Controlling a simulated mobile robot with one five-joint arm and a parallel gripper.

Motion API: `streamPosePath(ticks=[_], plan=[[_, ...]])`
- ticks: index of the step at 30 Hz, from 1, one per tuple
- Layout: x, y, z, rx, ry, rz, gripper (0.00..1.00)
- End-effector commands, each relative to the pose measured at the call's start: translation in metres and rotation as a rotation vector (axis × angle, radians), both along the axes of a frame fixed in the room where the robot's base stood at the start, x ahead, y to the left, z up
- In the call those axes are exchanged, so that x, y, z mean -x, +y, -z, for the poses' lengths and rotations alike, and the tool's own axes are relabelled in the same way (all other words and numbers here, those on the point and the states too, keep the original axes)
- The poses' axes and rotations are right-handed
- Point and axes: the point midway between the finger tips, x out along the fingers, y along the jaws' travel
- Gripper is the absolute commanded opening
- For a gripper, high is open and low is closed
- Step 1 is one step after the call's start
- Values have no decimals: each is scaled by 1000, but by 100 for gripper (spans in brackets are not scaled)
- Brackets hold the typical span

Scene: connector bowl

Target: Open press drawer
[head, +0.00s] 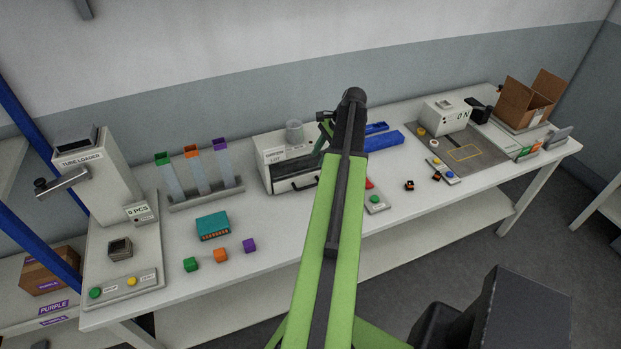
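The press (273,151) is a white box in the middle of the table, with a small labelled plate and a clear cup on top. Its drawer (297,176) is at the lower front, with a dark opening above it and a dark bar handle (298,184). I cannot tell for sure whether the drawer is fully shut. My green and black arm stretches over the table just right of the press. My gripper (326,127) shows only in part near the press's upper right corner, mostly behind the arm. Its fingers cannot be made out, and no contact with the handle shows.
A tube loader (98,180) stands at the left. Three coloured tubes in a rack (206,194), a teal connector block (213,227) and small cubes (221,255) lie left of the press. Blue bins (382,140), a grey mat (487,150) and a cardboard box (528,101) are at the right.

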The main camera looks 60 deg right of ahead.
Motion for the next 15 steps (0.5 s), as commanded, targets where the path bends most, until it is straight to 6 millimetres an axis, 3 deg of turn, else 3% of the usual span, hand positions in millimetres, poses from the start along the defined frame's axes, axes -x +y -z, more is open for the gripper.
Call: streamPosePath(ticks=[1, 5, 10, 15], plan=[[14, -14, -4, -12, -5, 46, 34], [30, -24, -6, -26, -10, 99, 34], [28, -23, 3, -26, -9, 97, 34], [16, -16, 36, -26, -9, 94, 34]])
